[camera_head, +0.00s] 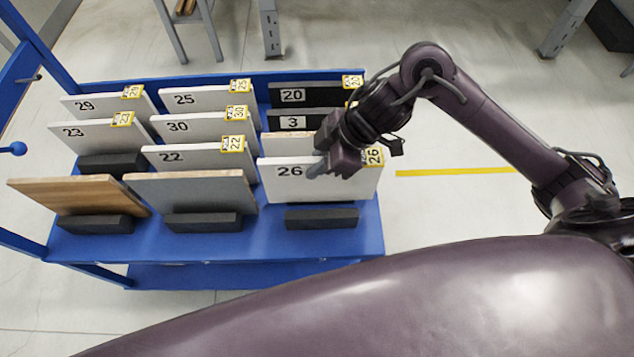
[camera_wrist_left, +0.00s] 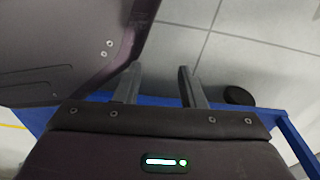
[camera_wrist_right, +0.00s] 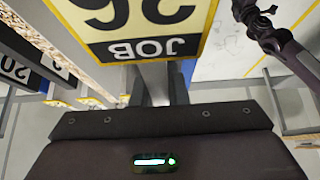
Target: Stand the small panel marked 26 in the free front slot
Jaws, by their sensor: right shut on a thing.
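The small white panel marked 26 (camera_head: 270,184) is upright at the front right of the blue rack, with a yellow label on its upper right corner. My right gripper (camera_head: 325,168) is shut on its upper part. The panel's lower edge shows just above and behind the black front slot block (camera_head: 321,218); I cannot tell whether it touches it. The right wrist view shows the label (camera_wrist_right: 140,25) close up, in front of my right gripper's fingers (camera_wrist_right: 160,88). My left gripper (camera_wrist_left: 160,88) is open and empty in the left wrist view, outside the head view.
A wooden panel (camera_head: 78,195) and a grey panel (camera_head: 190,191) stand tilted in the other front blocks. Behind stand numbered panels, including 22 (camera_head: 195,158), 30 (camera_head: 200,127) and black 3 (camera_head: 295,122). A pale panel (camera_head: 286,141) stands right behind panel 26. The floor right of the rack is clear.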

